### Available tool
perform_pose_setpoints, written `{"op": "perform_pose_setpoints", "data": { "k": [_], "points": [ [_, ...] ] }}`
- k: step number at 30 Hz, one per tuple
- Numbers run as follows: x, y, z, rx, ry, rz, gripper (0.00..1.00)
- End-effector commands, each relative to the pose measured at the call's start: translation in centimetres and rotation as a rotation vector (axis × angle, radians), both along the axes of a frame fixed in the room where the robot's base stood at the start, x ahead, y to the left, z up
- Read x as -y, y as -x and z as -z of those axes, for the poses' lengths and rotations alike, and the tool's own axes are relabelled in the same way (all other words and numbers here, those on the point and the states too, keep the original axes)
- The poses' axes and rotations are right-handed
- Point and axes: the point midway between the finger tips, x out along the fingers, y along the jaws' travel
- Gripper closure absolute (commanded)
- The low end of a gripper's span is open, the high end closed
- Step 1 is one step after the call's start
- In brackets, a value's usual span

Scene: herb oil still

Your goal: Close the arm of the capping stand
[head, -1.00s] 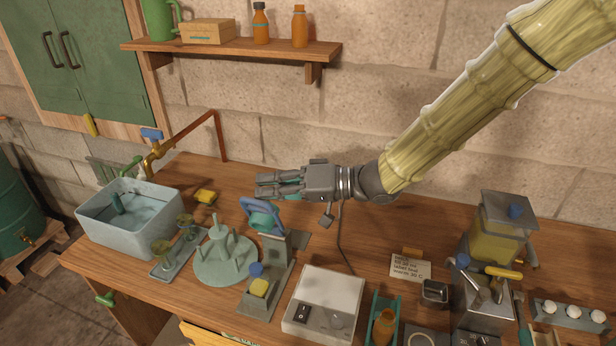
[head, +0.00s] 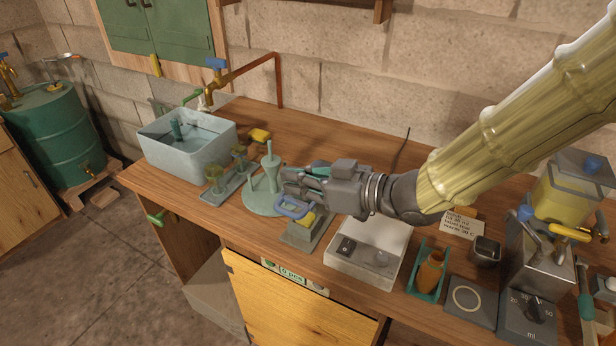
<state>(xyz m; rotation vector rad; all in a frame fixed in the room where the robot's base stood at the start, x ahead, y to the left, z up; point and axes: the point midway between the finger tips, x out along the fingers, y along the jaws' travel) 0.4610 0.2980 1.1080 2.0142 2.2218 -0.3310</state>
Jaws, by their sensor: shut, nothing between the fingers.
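The capping stand stands on the bench left of the white box. Its grey base (head: 300,239) shows, with a yellow block (head: 308,219) above it. My gripper (head: 287,180) is shut and empty, just behind and above the blue handle. It hides the post and most of the stand's arm. I cannot tell whether the fingers touch it, or whether the arm is fully down.
A green pegged rack (head: 266,203) and a tray with small goblets (head: 222,190) stand left of the stand. The white box (head: 365,262) is close on its right, under my wrist. A water basin (head: 187,145) is farther left. The bench's front edge is near.

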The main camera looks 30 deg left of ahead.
Motion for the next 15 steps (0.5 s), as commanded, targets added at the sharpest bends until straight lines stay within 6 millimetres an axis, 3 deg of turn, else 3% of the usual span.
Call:
{"op": "perform_pose_setpoints", "data": {
  "k": [1, 6, 15],
  "points": [
    [0.0, 0.1, 1.1, 0.011, -0.001, 0.000, 1.00],
    [0.1, 0.5, 2.8, 0.007, 0.000, -0.001, 1.00],
    [0.2, 0.9, 4.5, 0.006, -0.001, 0.001, 1.00]
  ]
}}
